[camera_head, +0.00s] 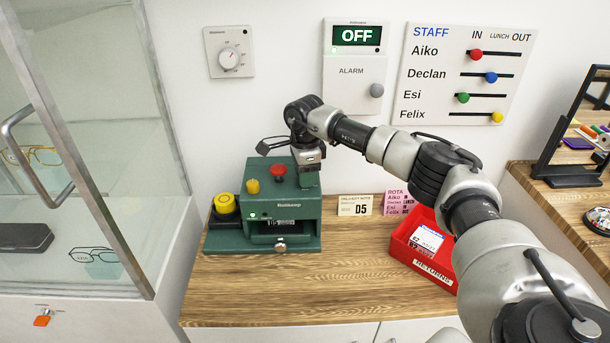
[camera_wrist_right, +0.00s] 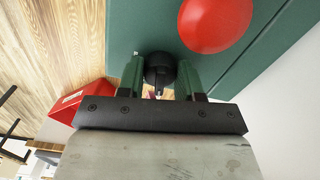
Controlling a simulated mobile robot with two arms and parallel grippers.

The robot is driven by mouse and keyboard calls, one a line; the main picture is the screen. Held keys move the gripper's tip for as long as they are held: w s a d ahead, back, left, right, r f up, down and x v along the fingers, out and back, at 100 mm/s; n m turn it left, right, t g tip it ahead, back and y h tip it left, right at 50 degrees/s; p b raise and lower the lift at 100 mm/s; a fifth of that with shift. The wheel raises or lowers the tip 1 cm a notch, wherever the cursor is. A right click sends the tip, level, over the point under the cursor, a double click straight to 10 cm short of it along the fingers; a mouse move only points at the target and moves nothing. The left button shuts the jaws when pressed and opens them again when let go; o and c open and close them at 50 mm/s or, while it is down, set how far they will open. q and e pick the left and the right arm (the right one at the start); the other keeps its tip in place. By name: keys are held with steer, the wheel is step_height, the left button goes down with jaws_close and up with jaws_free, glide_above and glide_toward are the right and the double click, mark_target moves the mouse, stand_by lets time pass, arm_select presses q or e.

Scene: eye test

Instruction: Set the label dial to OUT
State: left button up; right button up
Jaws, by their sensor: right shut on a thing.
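The green label machine (camera_head: 283,215) stands on the wooden counter, with a red mushroom button (camera_head: 278,172) and a yellow button (camera_head: 252,186) on top. My right gripper (camera_head: 306,178) reaches down onto its top right. In the wrist view my right gripper (camera_wrist_right: 160,82) is shut on a small round black dial (camera_wrist_right: 159,62), a finger on each side of it. The red button (camera_wrist_right: 215,22) shows close beside it. The head view hides the dial behind the gripper. I cannot read any dial marking or the dial's setting. My left gripper is not in view.
A yellow roll (camera_head: 224,204) sits at the machine's left. A red tray (camera_head: 408,250) with labels and two note cards stand to the right. A staff board (camera_head: 463,75), an OFF display (camera_head: 357,36) and a wall dial (camera_head: 229,58) hang behind. A glass cabinet (camera_head: 95,130) stands left.

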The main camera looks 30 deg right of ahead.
steer(key=shift+w+r+n, duration=0.1)
steer(key=shift+r+n, duration=0.1)
steer(key=shift+n, duration=1.7)
steer(key=o, duration=0.6)
steer(key=shift+f, duration=0.1)
steer(key=shift+o, duration=0.2)
step_height(320, 180, up, 11)
steer(key=b, duration=0.1)
steer(key=shift+a+f, duration=0.1)
steer(key=shift+f, duration=0.05)
